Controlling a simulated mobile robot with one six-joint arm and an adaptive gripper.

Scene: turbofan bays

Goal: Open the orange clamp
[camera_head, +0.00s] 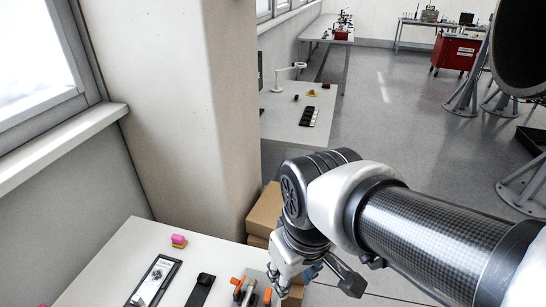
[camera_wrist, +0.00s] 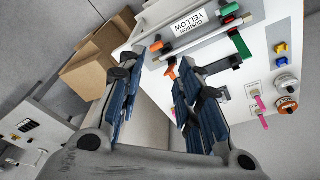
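My gripper (camera_head: 283,268) is over the front edge of the near white table in the head view. In the wrist view my gripper (camera_wrist: 158,66) has its two blue-padded fingers spread apart, with nothing held between them. Small orange pieces (camera_head: 236,282) that look like clamp handles stand beside it in the head view. In the wrist view one orange piece (camera_wrist: 171,69) is close to the right fingertip; I cannot tell whether they touch. Another orange piece (camera_wrist: 156,46) lies beyond the fingertips. The clamp's body is partly hidden, and its state cannot be told.
Pink, blue and yellow parts lie to the right. Cardboard boxes (camera_head: 264,212) stand beside the table, near a pillar (camera_head: 175,110). Open floor lies farther back.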

